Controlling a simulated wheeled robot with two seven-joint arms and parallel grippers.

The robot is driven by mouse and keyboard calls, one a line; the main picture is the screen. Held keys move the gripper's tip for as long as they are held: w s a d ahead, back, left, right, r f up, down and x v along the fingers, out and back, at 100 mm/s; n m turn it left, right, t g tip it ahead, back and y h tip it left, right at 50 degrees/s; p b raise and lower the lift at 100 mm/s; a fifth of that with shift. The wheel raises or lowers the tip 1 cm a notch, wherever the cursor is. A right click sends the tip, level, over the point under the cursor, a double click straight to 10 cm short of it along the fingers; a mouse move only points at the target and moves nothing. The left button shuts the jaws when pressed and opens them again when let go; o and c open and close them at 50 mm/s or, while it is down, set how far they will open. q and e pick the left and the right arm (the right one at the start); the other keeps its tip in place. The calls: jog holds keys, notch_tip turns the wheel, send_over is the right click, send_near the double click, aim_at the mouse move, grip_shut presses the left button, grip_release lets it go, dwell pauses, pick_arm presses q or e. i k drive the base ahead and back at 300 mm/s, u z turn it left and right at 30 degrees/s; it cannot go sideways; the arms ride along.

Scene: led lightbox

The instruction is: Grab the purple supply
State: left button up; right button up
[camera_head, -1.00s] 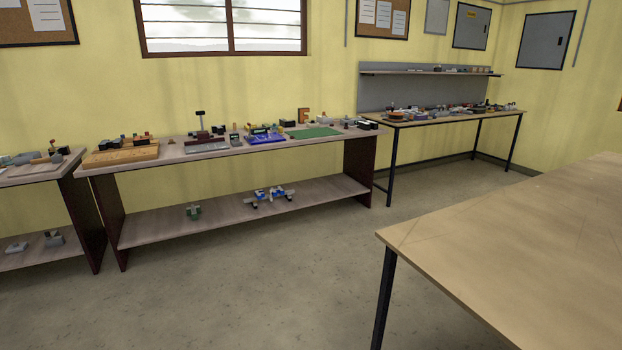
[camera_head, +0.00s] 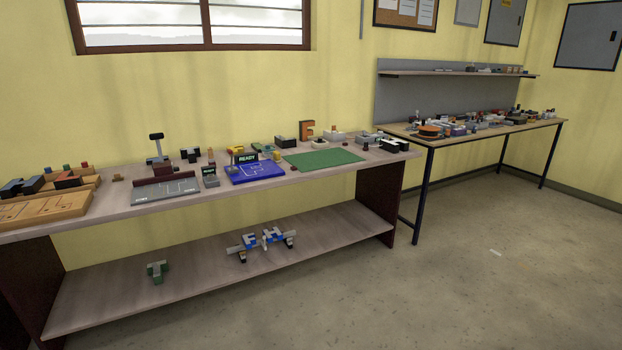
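I cannot pick out a clearly purple supply at this distance. A blue to violet board (camera_head: 254,172) with white lines lies on the long wooden bench (camera_head: 225,185), with a small dark READY sign (camera_head: 246,157) at its back edge. Small mixed parts, too small to tell apart, crowd the far table (camera_head: 530,126) at the right; one small part there (camera_head: 457,130) looks bluish or purplish. Neither of my grippers is in view.
The bench also carries a green mat (camera_head: 322,158), an orange letter E (camera_head: 307,130), a grey board (camera_head: 166,190) and a wooden tray (camera_head: 42,209). Blue and white parts (camera_head: 262,240) stand on its lower shelf.

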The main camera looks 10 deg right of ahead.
aim_at(461, 131)
jog(key=i, duration=2.1)
jog(key=z, duration=2.15)
jog(key=i, duration=8.3)
jog(key=u, duration=0.75)
